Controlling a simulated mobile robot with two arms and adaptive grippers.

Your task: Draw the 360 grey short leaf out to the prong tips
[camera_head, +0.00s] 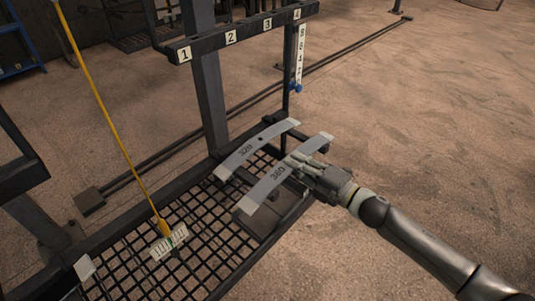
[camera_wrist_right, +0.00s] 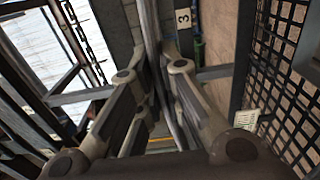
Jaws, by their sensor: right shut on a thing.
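The grey leaf marked 360 (camera_head: 266,188) is a gently curved strip above the right end of the grid deck, running from lower left to upper right. My right gripper (camera_head: 304,167) reaches in from the right and is shut on this leaf near its middle. In the right wrist view the fingers (camera_wrist_right: 158,92) close on a thin upright grey strip (camera_wrist_right: 152,40), the leaf seen edge-on. A second grey leaf marked 320 (camera_head: 240,154) lies roughly parallel, just behind and left of it. The prongs under the leaves are hard to make out. My left gripper is not in view.
A dark rail with number plates 1 to 4 (camera_head: 249,30) stands above, on a post (camera_head: 211,95). Open floor (camera_head: 420,120) lies to the right.

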